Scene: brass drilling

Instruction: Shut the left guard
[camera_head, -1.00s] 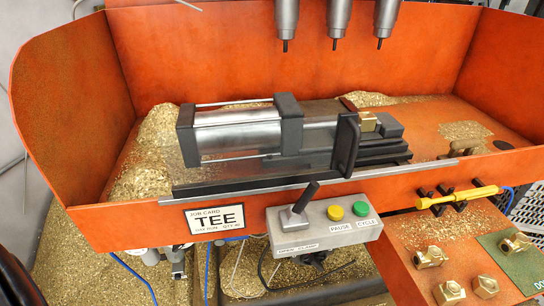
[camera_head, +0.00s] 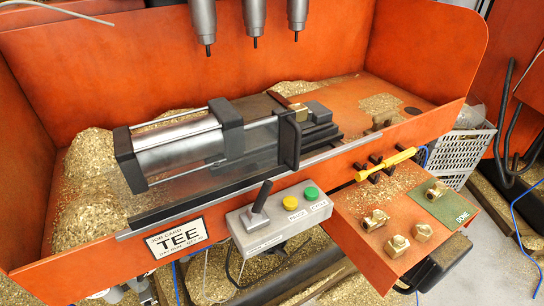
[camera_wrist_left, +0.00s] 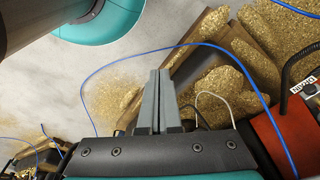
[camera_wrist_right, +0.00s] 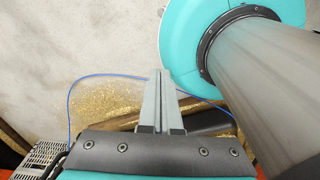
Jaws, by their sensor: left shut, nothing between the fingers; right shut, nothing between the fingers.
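A clear guard panel (camera_head: 235,155) with a black upright handle (camera_head: 289,143) at its right end stands on the rail at the front of the orange tray in the head view. The panel lies in front of the silver cylinder (camera_head: 178,145), to the left of the vise jaws (camera_head: 318,118). A brass piece (camera_head: 299,109) sits at the jaws, right of the handle. My left gripper (camera_wrist_left: 160,75) is shut and empty in the left wrist view, over the floor. My right gripper (camera_wrist_right: 158,75) is shut and empty in the right wrist view. Neither gripper shows in the head view.
Three drill spindles (camera_head: 250,20) hang above the orange tray (camera_head: 90,272). A control box (camera_head: 280,220) with a lever and yellow and green buttons is on the front. A grey crate (camera_head: 465,150) stands at right.

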